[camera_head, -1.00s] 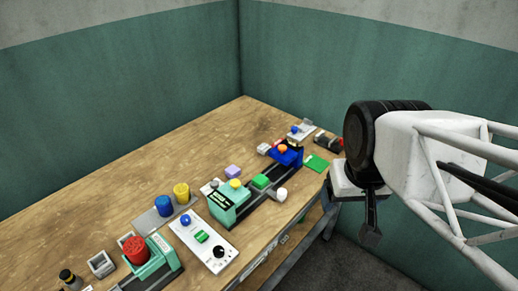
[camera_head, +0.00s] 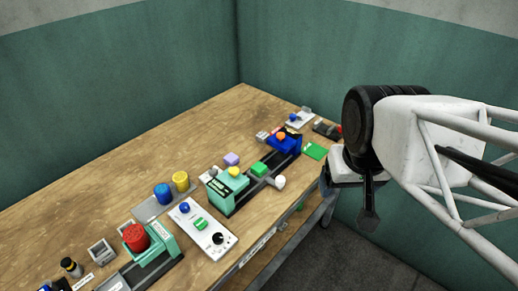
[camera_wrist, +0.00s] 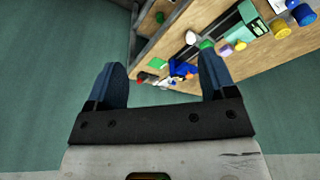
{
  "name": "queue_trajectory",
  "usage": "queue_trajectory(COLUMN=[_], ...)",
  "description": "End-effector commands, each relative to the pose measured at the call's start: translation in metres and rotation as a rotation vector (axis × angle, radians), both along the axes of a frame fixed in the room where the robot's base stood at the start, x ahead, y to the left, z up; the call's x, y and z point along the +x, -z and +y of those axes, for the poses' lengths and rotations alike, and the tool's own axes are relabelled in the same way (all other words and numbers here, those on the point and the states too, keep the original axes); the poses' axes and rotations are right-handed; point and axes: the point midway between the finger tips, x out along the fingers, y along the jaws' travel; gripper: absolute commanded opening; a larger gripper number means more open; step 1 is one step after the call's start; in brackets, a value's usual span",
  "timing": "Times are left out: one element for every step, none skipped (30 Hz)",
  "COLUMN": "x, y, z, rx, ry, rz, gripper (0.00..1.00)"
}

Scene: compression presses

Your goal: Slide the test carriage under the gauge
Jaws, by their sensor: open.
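The likely test carriage is a green block (camera_head: 259,168) on a dark rail in the middle of the bench. A pale round knob (camera_head: 278,182) sticks out beside it at the bench's front side. A teal housing (camera_head: 228,190) with a dark labelled face and a yellow top stands at the rail's left end. A blue housing (camera_head: 286,142) with an orange top stands at its right end. Which housing is the gauge I cannot tell. My gripper (camera_head: 368,215) hangs right of the bench, clear of everything. In the wrist view its fingers (camera_wrist: 163,80) are apart and empty.
The wooden bench (camera_head: 100,197) also holds a second teal press with a red top (camera_head: 136,237), a white control panel (camera_head: 203,230), blue and yellow cylinders (camera_head: 163,194), and a flat green plate (camera_head: 315,151). Teal walls stand behind. Space before the bench is free.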

Motion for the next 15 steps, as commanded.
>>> queue_trajectory(x=[0.000, 0.000, 0.000, 0.000, 0.000, 0.000, 0.000, 0.001, 0.002, 0.003, 0.004, 0.006, 0.008, 0.011, 0.015], y=[0.000, 0.000, 0.000, 0.000, 0.000, 0.000, 0.000, 0.000, 0.000, 0.001, 0.001, 0.001, 0.002, 0.002, 0.003], z=[0.000, 0.000, 0.000, 0.000, 0.000, 0.000, 0.000, 0.000, 0.000, 0.000, 0.001, 0.001, 0.001, 0.001, 0.002], rx=[0.000, 0.000, 0.000, 0.000, 0.000, 0.000, 0.000, 0.000, -0.001, -0.001, -0.001, -0.001, -0.002, -0.003, -0.003], ry=[0.000, 0.000, 0.000, 0.000, 0.000, 0.000, -0.001, -0.001, -0.003, -0.004, -0.006, -0.010, -0.013, -0.017, -0.023], rz=[0.000, 0.000, 0.000, 0.000, 0.000, 0.000, 0.000, 0.001, 0.002, 0.002, 0.003, 0.005, 0.006, 0.008, 0.012], gripper=[0.77, 0.77, 0.77, 0.77, 0.73, 0.67, 0.62, 0.60, 0.60, 0.60, 0.60, 0.60, 0.60, 0.60, 0.60])
